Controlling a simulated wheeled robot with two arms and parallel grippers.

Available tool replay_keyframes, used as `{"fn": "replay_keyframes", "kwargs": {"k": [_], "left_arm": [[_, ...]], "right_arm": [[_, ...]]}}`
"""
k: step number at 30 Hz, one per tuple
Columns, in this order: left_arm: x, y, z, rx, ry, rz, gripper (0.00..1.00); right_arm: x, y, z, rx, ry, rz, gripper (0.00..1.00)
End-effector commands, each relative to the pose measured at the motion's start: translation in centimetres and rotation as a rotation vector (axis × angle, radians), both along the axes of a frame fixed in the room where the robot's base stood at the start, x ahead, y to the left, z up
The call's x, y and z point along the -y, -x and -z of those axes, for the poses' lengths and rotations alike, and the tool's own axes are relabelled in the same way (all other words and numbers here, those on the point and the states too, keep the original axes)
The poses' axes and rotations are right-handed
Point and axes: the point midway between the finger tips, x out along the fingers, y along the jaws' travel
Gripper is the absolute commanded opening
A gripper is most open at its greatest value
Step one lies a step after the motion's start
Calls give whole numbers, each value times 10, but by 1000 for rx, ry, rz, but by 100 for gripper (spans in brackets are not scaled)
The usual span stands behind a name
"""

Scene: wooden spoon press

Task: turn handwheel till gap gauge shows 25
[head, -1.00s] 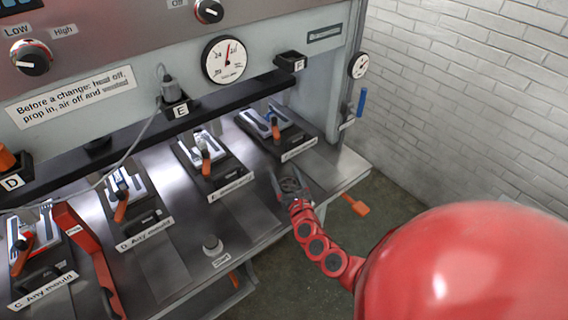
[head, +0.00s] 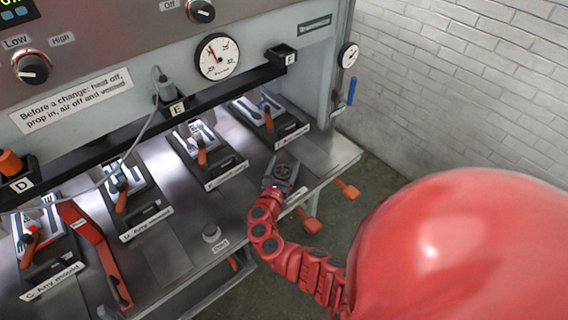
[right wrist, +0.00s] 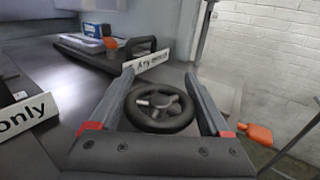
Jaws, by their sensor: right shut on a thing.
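A dark handwheel (right wrist: 160,107) with a spoked hub lies flat near the front right of the press bench; it also shows in the head view (head: 284,170). My right gripper (right wrist: 160,88) is shut on the handwheel, with one finger along each side of its rim. The large white dial (head: 217,57) on the press front has a red needle pointing to the upper left. Its numbers and label are too small to read surely. A smaller round gauge (head: 348,55) is on the press's right side. My left gripper is out of view.
Several mould stations with orange handles line the bench, one (head: 267,112) just behind the handwheel. Orange levers (head: 347,188) stick out below the front edge. A start button (head: 211,233) stands left of my right arm. A brick wall (head: 460,90) is at right.

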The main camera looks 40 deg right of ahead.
Motion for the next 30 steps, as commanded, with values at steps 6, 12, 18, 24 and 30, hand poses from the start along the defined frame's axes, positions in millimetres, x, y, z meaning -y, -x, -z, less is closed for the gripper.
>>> {"fn": "replay_keyframes", "kwargs": {"k": [6, 12, 18, 24, 30], "left_arm": [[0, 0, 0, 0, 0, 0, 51], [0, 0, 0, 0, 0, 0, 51], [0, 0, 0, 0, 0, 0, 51], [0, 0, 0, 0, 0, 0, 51], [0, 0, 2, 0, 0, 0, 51]], "right_arm": [[-1, -1, -1, 3, 0, 11, 25], [-1, -1, -2, 3, 0, 10, 25], [-1, -1, -2, 3, 1, 10, 98], [0, -1, -1, 3, 0, 11, 98], [-6, 3, 0, 1, 2, 8, 98]]}}
